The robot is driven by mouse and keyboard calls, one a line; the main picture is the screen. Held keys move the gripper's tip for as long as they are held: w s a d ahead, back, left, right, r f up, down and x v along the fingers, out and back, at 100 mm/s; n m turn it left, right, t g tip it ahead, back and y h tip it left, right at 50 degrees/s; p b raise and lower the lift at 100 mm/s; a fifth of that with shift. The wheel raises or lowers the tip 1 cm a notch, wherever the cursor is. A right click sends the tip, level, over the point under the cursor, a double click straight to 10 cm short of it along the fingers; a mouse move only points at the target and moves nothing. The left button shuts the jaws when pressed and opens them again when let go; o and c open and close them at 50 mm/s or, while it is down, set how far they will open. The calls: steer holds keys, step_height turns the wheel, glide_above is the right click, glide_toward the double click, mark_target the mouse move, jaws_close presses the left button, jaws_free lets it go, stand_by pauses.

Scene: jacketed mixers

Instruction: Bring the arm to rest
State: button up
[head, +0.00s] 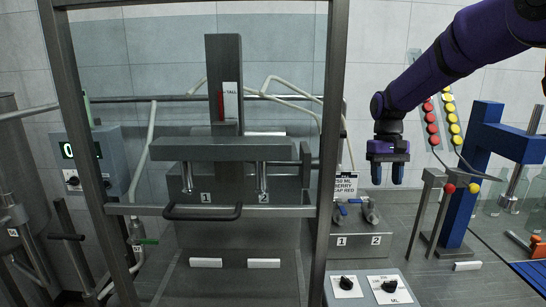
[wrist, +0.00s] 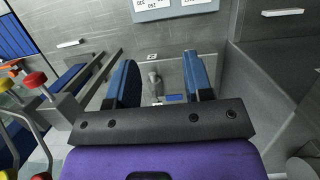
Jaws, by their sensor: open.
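My gripper (head: 387,172) hangs at the end of my purple arm in the right half of the head view, pointing down. Its two blue fingers are apart with nothing between them. In the wrist view my gripper (wrist: 160,85) also shows open and empty, with the grey bench below it. In the head view it is above the bench, right of the metal frame (head: 335,110) and left of the blue stand (head: 470,175). It appears apart from everything around it.
A knob panel (head: 369,289) is at the front.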

steer(key=s+r+t, duration=0.3)
steer(key=s+r, duration=0.3)
steer(key=s, duration=0.6)
steer(key=s+r+t, duration=0.3)
steer(key=s+r, duration=0.3)
steer(key=s, duration=0.6)
steer(key=s+d+f+t, duration=0.1)
steer(key=s+f+t, duration=0.1)
steer(key=s, duration=0.7)
steer(key=shift+s+f, duration=0.2)
steer(key=shift+f, duration=0.1)
